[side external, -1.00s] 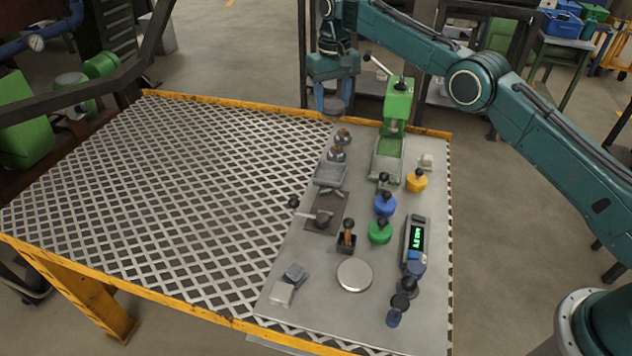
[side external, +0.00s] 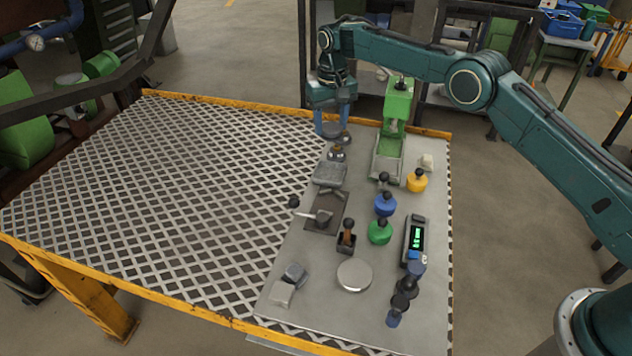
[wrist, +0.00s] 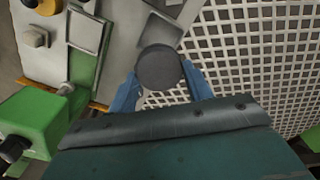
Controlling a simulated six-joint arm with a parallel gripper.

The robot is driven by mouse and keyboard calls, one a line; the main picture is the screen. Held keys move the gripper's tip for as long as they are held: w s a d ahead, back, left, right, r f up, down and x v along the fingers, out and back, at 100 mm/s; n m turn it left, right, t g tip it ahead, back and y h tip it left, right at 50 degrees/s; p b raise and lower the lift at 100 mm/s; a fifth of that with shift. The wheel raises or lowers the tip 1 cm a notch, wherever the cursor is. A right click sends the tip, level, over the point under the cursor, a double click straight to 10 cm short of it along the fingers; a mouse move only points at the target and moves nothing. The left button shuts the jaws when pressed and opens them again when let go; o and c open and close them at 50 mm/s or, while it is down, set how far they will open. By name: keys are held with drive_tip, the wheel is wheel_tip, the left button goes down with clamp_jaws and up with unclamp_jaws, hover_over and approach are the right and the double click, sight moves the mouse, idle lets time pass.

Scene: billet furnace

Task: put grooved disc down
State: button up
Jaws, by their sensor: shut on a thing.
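My gripper (side external: 332,128) is shut on a dark grey round disc. The disc shows between the blue fingers in the wrist view (wrist: 158,67), with its flat face toward the camera; no groove can be made out. In the side view the gripper is low over the far left corner of the grey metal plate (side external: 290,250), left of the green press (side external: 396,105). The fingers and disc partly hide a small knobbed piece there. I cannot tell whether the disc touches the surface below.
A second knobbed piece (side external: 337,154) and a grey block (side external: 329,174) stand just nearer the camera. Blue (side external: 385,205), green (side external: 380,232) and yellow (side external: 417,181) knobbed pieces are to the right. The perforated table top (side external: 160,200) on the left is clear.

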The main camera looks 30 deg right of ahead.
hover_over(329, 175)
wheel_tip(329, 175, down, 9)
drive_tip(key=shift+r, duration=0.1)
drive_tip(key=shift+f, duration=2.2)
drive_tip(key=shift+f, duration=0.15)
drive_tip(key=o, duration=1)
drive_tip(key=shift+o, duration=0.2)
wheel_tip(329, 175, up, 12)
drive_tip(key=shift+r, duration=0.1)
